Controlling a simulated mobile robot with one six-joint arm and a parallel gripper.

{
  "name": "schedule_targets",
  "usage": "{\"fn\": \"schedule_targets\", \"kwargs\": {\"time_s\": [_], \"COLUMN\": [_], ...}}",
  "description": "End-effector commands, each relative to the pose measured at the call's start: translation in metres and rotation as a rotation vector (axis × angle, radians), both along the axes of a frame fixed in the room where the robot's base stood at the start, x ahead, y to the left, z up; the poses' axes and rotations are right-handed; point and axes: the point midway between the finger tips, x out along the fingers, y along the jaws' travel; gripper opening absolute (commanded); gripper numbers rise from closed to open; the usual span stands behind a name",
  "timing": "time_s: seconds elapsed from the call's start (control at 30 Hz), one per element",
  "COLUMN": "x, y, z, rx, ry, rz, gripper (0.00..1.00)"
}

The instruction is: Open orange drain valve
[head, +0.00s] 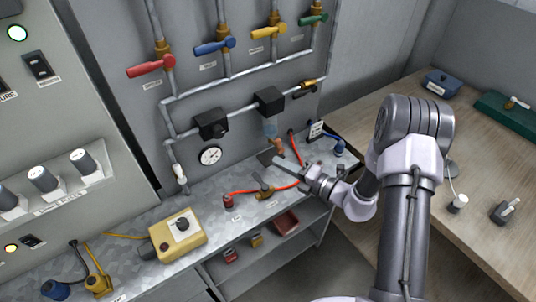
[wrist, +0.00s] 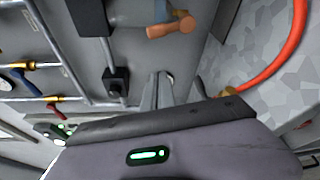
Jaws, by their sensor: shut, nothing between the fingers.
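The orange drain valve (head: 279,148) hangs below the clear filter bowl (head: 270,128) on the grey wall panel. Its orange handle (wrist: 170,28) shows at the top of the wrist view, lying sideways. My gripper (head: 279,161) is just below the valve in the head view, over the metal bench. In the wrist view my gripper's fingers (wrist: 159,90) are together and empty, apart from the handle. The exact gap between fingertips and handle is hard to tell.
An orange-red hose (head: 262,192) curves over the metal bench (head: 215,207) close to my gripper. Black pipe blocks (head: 270,101) and a gauge (head: 210,156) are on the panel. Coloured valve handles (head: 151,67) sit higher up. A wooden table (head: 463,133) stands at the right.

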Motion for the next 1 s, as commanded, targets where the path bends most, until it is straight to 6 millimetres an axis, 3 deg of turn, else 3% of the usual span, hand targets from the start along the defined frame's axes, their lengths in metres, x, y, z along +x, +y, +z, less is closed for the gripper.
{"fn": "schedule_targets", "kwargs": {"time_s": [0.1,0.3,0.8,0.87,0.93,1.0], "x": [-0.014,-0.026,-0.028,-0.032,-0.050,-0.086], "y": [-0.019,-0.034,-0.034,-0.026,-0.004,0.022], "z": [0.003,0.004,0.006,0.018,0.046,0.078], "rx": [0.002,-0.001,-0.008,-0.050,-0.171,-0.362], "ry": [0.001,-0.001,-0.010,-0.059,-0.193,-0.408], "rz": [-0.003,0.000,0.010,0.063,0.210,0.426], "gripper": [0.00,0.00,0.00,0.00,0.00,0.00]}}
